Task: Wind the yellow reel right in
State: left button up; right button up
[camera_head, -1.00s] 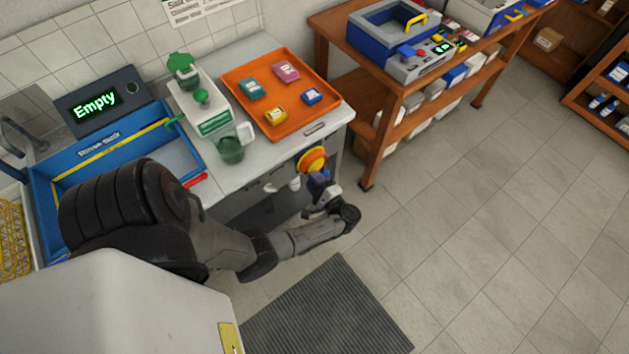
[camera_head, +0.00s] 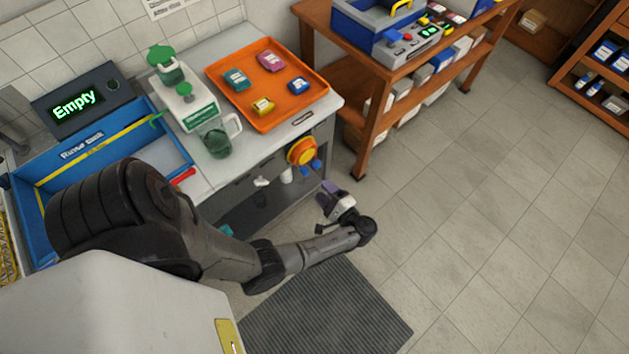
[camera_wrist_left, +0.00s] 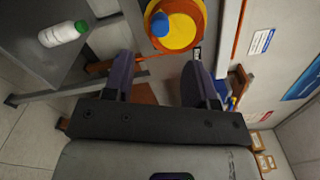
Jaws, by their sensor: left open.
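The yellow reel (camera_head: 301,151), a round disc in yellow and orange, is mounted on the front of the bench at its right end. Blue parts show at its lower edge. In the left wrist view the reel (camera_wrist_left: 183,35) is at the top, partly cut off by the frame, with a blue knob (camera_wrist_left: 160,24) on its face. My left gripper (camera_head: 328,194) is in front of and below the reel, apart from it. In the left wrist view its two fingers (camera_wrist_left: 158,78) are spread with nothing between them. My right gripper is not in view.
The bench holds an orange tray (camera_head: 222,88) with several small coloured items, a green-and-white machine and a blue rinse tank (camera_head: 38,205). A white bottle (camera_wrist_left: 62,34) shows near the reel. A wooden table (camera_head: 357,145) stands right of the bench.

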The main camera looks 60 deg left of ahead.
pick_arm(q)
jog(key=shift+b+v, duration=0.3)
jog(key=shift+v, duration=1.85)
